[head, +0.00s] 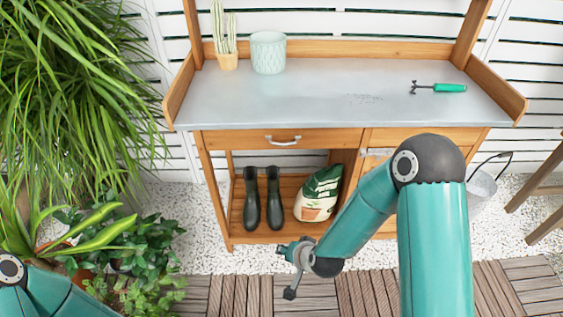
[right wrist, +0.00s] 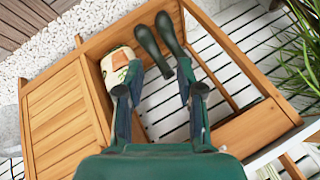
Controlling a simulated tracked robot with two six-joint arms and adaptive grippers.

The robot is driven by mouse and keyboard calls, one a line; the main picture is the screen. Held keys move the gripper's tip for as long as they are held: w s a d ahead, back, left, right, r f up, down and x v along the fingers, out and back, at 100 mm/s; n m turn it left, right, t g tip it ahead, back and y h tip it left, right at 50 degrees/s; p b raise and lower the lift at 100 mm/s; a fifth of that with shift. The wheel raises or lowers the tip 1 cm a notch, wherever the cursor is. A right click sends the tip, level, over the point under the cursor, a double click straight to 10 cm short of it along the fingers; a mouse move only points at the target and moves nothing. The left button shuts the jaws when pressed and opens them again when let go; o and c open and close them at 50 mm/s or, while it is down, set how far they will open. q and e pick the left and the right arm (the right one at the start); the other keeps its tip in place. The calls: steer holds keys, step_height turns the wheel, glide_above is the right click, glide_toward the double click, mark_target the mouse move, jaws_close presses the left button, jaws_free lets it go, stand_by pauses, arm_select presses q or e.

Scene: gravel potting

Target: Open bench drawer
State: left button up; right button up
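The bench drawer (head: 232,140) has a wooden front with a pale metal handle (head: 283,140) and sits under the left half of the grey benchtop. It looks closed, its front flush with the frame. My right gripper (head: 290,270) is in front of the bench, low and well below the handle, touching nothing. In the right wrist view its two fingers (right wrist: 158,85) are spread apart with nothing between them. My left gripper is outside the views; only part of the left arm shows at the lower left.
Dark boots (head: 263,200) and a bag (head: 319,194) stand on the lower shelf. A cactus pot (head: 228,60), a pale planter (head: 268,52) and a green-handled hand rake (head: 440,88) are on the benchtop. Plants (head: 75,90) crowd the left; a bucket (head: 482,183) is at right.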

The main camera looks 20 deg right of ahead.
steer(key=w+d+r+m+t+h+b, duration=0.1)
steer(key=w+r+m+t+b, duration=0.15)
steer(key=w+b, duration=0.25)
steer(key=w+r+m+t+h+b, duration=0.1)
steer(key=w+m+t+b, duration=0.2)
steer(key=w+b, duration=0.25)
steer(key=m+t+h+b, duration=0.5)
steer(key=m+b, duration=0.3)
steer(key=m, duration=0.1)
glide_toward(284, 144)
arm_select(q)
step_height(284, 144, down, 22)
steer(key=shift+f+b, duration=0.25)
steer(key=shift+b, duration=0.15)
arm_select(e)
steer(key=x, duration=1)
steer(key=shift+w+d+f, duration=0.2)
steer(key=shift+w+f, duration=0.05)
steer(key=shift+f, duration=0.05)
jaws_close()
steer(key=shift+n, duration=0.25)
